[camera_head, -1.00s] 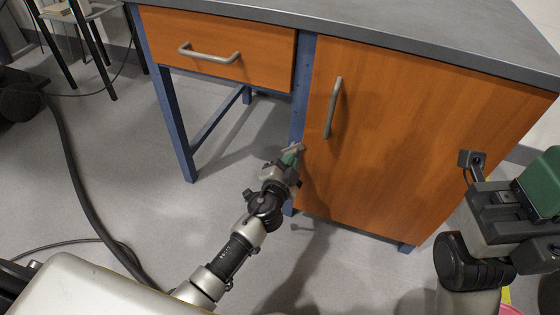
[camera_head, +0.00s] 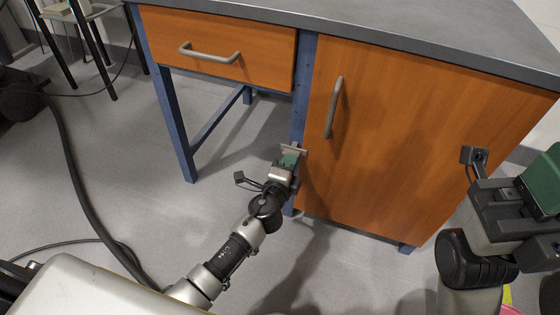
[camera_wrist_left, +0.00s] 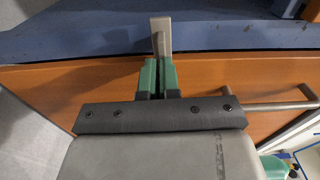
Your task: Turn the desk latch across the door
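The desk latch (camera_head: 293,148) is a small light-grey bar on the blue post between the drawer and the door. It lies roughly level in the head view. In the left wrist view the latch (camera_wrist_left: 161,34) crosses the blue post, and its near end is hidden at my fingers. My left gripper (camera_head: 289,160) is at the latch; its green fingers (camera_wrist_left: 157,77) are close together and appear shut on it. The orange door (camera_head: 420,140) is closed, with a grey upright handle (camera_head: 334,108). My right gripper (camera_head: 540,185) is partly in view at the right edge, away from the door.
The drawer (camera_head: 225,45) with its grey handle is left of the post, under the grey desktop (camera_head: 400,25). Open leg space lies below the drawer. A dark cable (camera_head: 75,190) runs over the floor at left. A stool (camera_head: 85,40) stands at the far left.

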